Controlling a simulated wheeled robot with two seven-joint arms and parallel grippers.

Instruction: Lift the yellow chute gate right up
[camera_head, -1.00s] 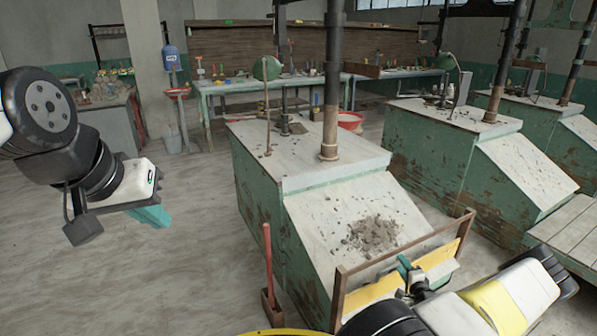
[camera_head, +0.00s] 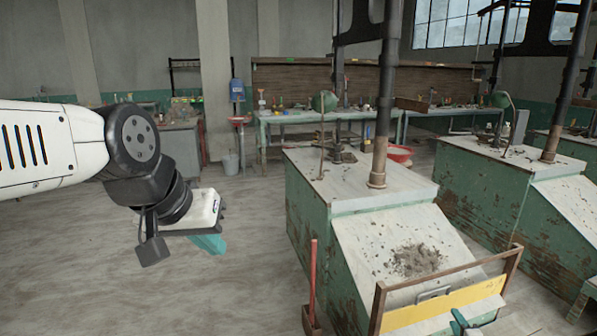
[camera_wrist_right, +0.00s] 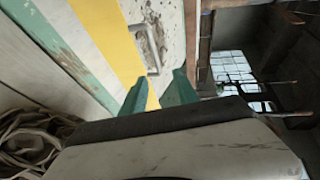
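The yellow chute gate (camera_head: 470,294) sits low between wooden posts across the lower end of the sloping chute. A grey bar handle (camera_head: 433,294) is on it; in the right wrist view the gate (camera_wrist_right: 118,45) is a yellow band with the handle (camera_wrist_right: 150,55) beyond my fingertips. My right gripper (camera_wrist_right: 158,92) is open, its teal fingers apart and the handle not between them. In the head view only a teal tip of it (camera_head: 460,322) shows at the bottom edge, below the handle. My left gripper (camera_head: 208,243) hangs over open floor, away from the gate; its finger gap is unclear.
The wooden frame (camera_head: 378,308) stands around the gate. Grey clay trimmings (camera_head: 416,260) lie on the chute (camera_head: 375,230) above it. A red-handled tool (camera_head: 313,280) stands at the chute's left side. Another green bench (camera_head: 490,185) is at the right. The floor at left is clear.

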